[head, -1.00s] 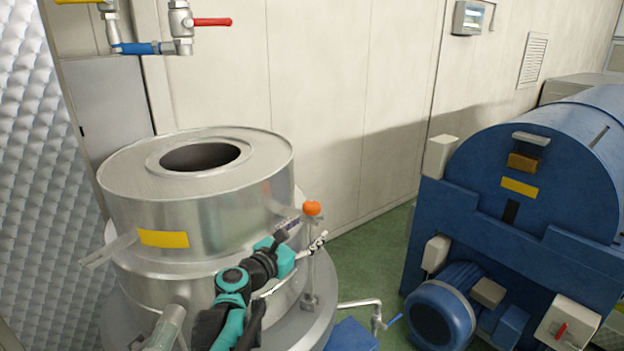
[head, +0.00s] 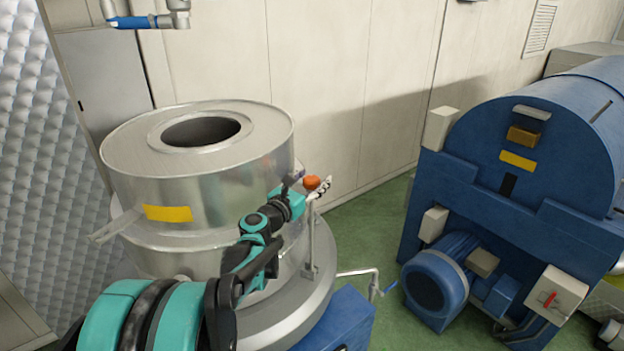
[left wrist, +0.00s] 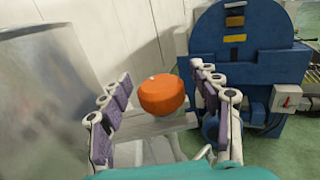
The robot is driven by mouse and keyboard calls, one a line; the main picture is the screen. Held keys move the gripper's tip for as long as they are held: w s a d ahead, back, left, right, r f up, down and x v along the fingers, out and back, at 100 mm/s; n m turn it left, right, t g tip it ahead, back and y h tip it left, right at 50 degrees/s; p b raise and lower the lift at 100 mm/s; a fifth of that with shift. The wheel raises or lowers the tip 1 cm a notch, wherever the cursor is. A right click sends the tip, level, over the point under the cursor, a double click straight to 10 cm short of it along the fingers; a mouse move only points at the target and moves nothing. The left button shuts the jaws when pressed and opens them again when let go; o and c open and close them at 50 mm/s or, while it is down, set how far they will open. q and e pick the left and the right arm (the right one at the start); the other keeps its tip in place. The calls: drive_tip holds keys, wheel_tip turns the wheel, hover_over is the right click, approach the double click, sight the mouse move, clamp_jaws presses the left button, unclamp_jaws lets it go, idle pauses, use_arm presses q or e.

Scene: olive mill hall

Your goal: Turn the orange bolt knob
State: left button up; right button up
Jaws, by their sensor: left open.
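The orange bolt knob (head: 312,183) sits on top of a thin metal post (head: 309,240) beside the steel tank (head: 200,165). My left gripper (head: 308,186) is at the knob in the head view, and its fingers partly overlap it there. In the left wrist view the knob (left wrist: 163,95) lies between the two open fingers of the left gripper (left wrist: 165,103), near their tips. A gap shows between the knob and the left finger; the right finger is close to the knob's edge, and I cannot tell if it touches. My right gripper is not in view.
The steel tank stands directly left of the knob. A blue machine (head: 530,170) with a motor (head: 437,285) stands to the right, with green floor (head: 385,235) between. A bent pipe (head: 372,280) with a blue lever is low beside the post. A pale wall (head: 330,100) is behind.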

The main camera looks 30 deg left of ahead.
use_arm(q)
drive_tip(key=c, duration=1.2)
drive_tip(key=shift+y, duration=0.3)
drive_tip(key=n+y+b, duration=0.1)
drive_tip(key=y, duration=0.1)
drive_tip(key=n+y, duration=0.2)
drive_tip(key=shift+d+f+g+b, duration=0.1)
drive_tip(key=shift+d+g+b, duration=0.05)
drive_tip(key=shift+g+b, duration=0.2)
drive_tip(key=shift+n+g+y+b, duration=0.35)
drive_tip(key=shift+n+g+y, duration=0.2)
drive_tip(key=shift+n+y, duration=0.8)
drive_tip(key=shift+m+y, duration=0.25)
drive_tip(key=o, duration=1.2)
drive_tip(key=shift+a, duration=0.25)
